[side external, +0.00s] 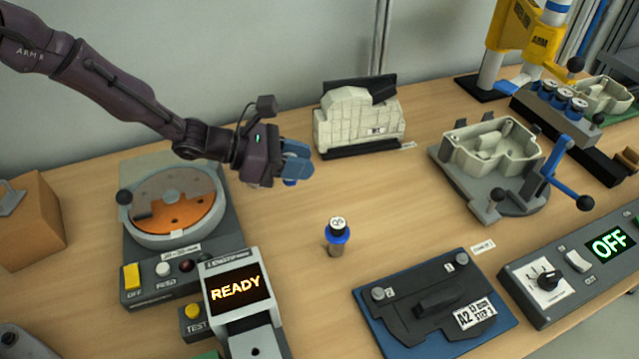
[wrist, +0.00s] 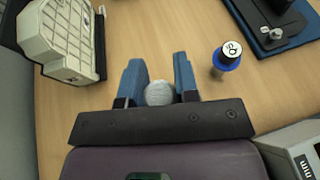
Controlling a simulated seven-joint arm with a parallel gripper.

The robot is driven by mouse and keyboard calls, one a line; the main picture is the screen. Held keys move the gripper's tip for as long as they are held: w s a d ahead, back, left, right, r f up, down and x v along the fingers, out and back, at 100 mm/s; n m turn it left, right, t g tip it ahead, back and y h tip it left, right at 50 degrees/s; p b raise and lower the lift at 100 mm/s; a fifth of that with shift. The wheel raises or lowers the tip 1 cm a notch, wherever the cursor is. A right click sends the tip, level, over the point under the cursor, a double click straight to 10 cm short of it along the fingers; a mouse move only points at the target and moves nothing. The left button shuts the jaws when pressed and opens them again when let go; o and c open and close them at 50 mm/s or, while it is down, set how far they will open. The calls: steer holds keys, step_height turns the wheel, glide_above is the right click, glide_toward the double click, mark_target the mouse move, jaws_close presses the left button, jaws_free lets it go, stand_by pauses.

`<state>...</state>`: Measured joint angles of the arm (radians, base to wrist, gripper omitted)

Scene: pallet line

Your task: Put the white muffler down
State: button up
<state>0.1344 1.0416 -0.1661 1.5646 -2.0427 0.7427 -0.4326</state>
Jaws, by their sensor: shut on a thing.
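My gripper (side external: 294,160) is in the air above the table, right of the round orange-plated station and in front of the cream block fixture. In the wrist view its two blue fingers (wrist: 159,75) are shut on the white muffler (wrist: 159,93), a small pale round piece seen end-on between them. The fingers hide most of the muffler in the side view, so its full shape and tilt cannot be told.
A blue-collared cylinder with a white cap (side external: 338,233) stands upright on the table, also in the wrist view (wrist: 229,55). The cream block fixture (side external: 360,122) is behind, the blue-based plate (side external: 430,310) in front. A READY display (side external: 236,288) stands front left. Bare wood lies between.

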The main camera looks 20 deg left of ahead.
steer(key=w+f, duration=0.1)
steer(key=f, duration=0.1)
steer(key=w+d+f, duration=0.1)
steer(key=f, duration=0.1)
steer(key=w+d+f, duration=0.1)
steer(key=w, duration=0.1)
steer(key=shift+f, duration=1.9)
steer(key=o, duration=1)
steer(key=shift+f, duration=0.15)
steer(key=shift+r, duration=0.2)
steer(key=v, duration=0.7)
steer(key=shift+a+r, duration=0.1)
steer(key=shift+a, duration=0.1)
